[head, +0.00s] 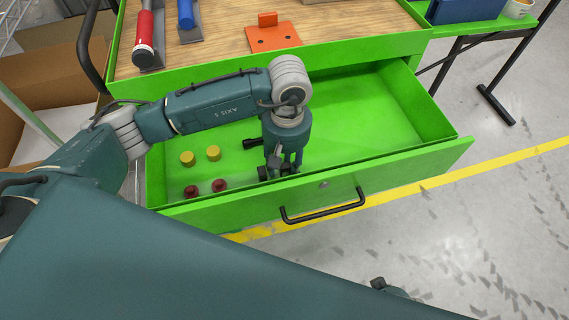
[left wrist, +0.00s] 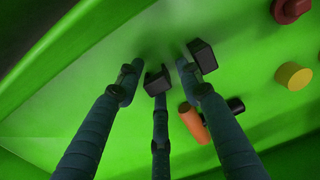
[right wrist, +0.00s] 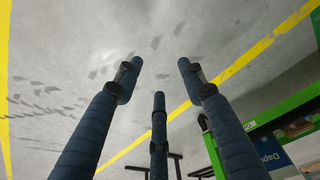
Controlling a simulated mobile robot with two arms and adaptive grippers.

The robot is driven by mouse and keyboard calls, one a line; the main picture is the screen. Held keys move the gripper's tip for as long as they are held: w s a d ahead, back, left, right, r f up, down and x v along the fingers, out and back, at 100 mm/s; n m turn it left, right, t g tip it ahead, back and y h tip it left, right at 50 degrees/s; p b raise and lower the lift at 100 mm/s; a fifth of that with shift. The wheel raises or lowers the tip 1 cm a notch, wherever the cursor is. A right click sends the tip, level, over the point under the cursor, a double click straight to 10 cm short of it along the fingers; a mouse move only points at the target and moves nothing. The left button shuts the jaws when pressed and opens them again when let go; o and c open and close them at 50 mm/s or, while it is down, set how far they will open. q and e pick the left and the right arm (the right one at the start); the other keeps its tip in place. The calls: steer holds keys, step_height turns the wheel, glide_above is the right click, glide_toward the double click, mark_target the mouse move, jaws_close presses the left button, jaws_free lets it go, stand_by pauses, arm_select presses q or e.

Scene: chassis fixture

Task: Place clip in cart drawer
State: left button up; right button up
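My left gripper (head: 285,165) points down inside the open green drawer (head: 375,115). In the left wrist view its three fingers (left wrist: 158,78) stand apart, with green drawer floor between them. Two small black blocks, one (left wrist: 157,81) by the middle fingertip and one (left wrist: 203,56) by the right fingertip, show there; they may be the clip, but I cannot tell whether they touch the fingers. In the head view the fingers partly cover dark pieces (head: 263,173). My right gripper (right wrist: 160,75) is open and empty over the grey floor.
Yellow cylinders (head: 213,153) and red knobs (head: 220,185) lie in the drawer's left part. An orange cylinder (left wrist: 194,123) and a black piece (left wrist: 236,105) lie near the left fingers. The drawer's right half is clear. An orange bracket (head: 274,37) and tools sit on the cart top.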

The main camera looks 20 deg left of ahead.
mark_target(286, 164)
arm_select(q)
step_height(286, 164, up, 12)
steer(key=shift+w+d+p, duration=0.15)
steer(key=shift+p, duration=0.2)
arm_select(e)
steer(key=f, duration=0.1)
steer(key=s+f, duration=0.1)
steer(key=shift+s+d+f, duration=0.1)
steer(key=shift+f, duration=0.2)
steer(key=shift+s+f, duration=0.1)
steer(key=shift+s, duration=0.15)
